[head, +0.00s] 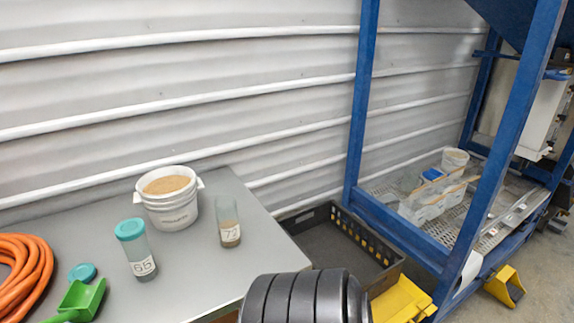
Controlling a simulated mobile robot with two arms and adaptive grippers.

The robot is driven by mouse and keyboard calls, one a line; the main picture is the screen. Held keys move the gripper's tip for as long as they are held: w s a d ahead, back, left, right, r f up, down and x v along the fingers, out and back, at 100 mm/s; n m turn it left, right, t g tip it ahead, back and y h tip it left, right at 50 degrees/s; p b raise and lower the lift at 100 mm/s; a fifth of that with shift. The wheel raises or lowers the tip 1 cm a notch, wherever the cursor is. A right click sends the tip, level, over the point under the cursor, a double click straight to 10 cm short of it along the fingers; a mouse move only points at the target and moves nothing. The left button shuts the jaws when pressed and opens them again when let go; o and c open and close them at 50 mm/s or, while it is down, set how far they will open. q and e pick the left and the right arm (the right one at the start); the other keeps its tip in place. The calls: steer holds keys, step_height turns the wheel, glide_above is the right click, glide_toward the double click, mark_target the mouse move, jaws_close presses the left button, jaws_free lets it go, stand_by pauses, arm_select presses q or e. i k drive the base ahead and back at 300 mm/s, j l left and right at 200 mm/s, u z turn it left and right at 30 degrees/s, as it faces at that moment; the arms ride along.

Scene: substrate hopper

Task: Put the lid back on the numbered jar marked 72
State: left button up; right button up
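The jar marked 72 (229,222) stands upright near the table's right edge. It is clear, open at the top, with brown material in its lower part. A loose teal lid (82,272) lies on the table at the left, just behind the green scoop. The jar marked 65 (141,255) stands upright to the left of jar 72 and wears a teal lid (130,229). Neither of my grippers shows in the head view.
A white bucket (172,215) of tan grain stands behind the jars. An orange hose (22,275) and green scoop (84,297) lie at left. The grey table (205,290) is bare in front of jar 72. A black crate (335,252) and blue frame (360,95) stand right.

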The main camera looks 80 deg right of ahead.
mark_target(228, 222)
steer(key=z, duration=2.15)
